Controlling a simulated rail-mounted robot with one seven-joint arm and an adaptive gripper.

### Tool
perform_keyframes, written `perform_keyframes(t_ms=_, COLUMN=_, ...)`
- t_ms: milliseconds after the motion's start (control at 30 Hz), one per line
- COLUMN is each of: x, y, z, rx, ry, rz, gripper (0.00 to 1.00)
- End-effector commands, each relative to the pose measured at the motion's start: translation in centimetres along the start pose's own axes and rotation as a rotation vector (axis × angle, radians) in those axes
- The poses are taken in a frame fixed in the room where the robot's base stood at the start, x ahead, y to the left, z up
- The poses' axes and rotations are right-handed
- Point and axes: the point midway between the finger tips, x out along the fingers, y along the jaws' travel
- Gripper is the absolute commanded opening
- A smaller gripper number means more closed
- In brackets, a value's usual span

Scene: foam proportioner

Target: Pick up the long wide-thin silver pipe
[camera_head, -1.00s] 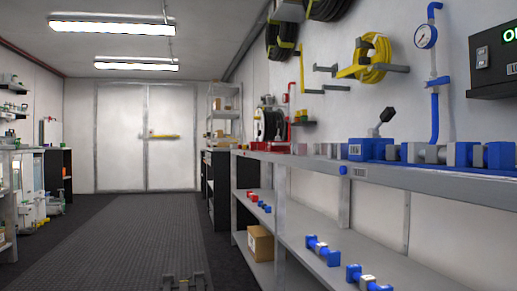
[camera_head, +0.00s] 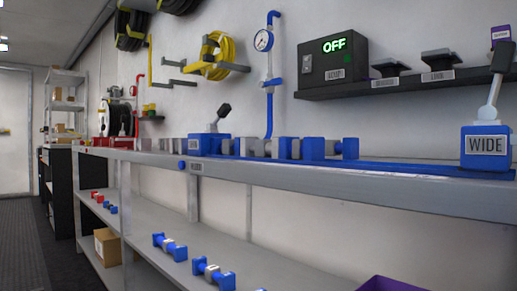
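A row of silver and blue pipe pieces stands on the workbench top (camera_head: 330,179). Silver pieces show at the left of the row (camera_head: 172,145) and in its middle (camera_head: 252,147), between blue fittings (camera_head: 313,148). They are small in view, and I cannot tell which one, if any, is the long wide-thin silver pipe. A blue lever block marked WIDE (camera_head: 487,148) stands at the right of the bench. My gripper is not in view.
Blue pieces with pale labels (camera_head: 170,246) lie on the lower shelf (camera_head: 190,233), near a cardboard box (camera_head: 107,246). A purple container (camera_head: 388,284) is at the bottom edge. Dark floor (camera_head: 22,245) is clear at left.

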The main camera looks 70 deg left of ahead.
Motion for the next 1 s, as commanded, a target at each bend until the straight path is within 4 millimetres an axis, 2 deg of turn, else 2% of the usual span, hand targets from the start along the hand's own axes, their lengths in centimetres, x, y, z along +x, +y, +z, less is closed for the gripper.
perform_keyframes(t_ms=467, x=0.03, y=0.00, z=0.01, rx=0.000, ry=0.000, rz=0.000, gripper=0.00)
perform_keyframes(t_ms=500, x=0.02, y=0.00, z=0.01, rx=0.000, ry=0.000, rz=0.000, gripper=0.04)
perform_keyframes(t_ms=1000, x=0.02, y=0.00, z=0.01, rx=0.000, ry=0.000, rz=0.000, gripper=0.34)
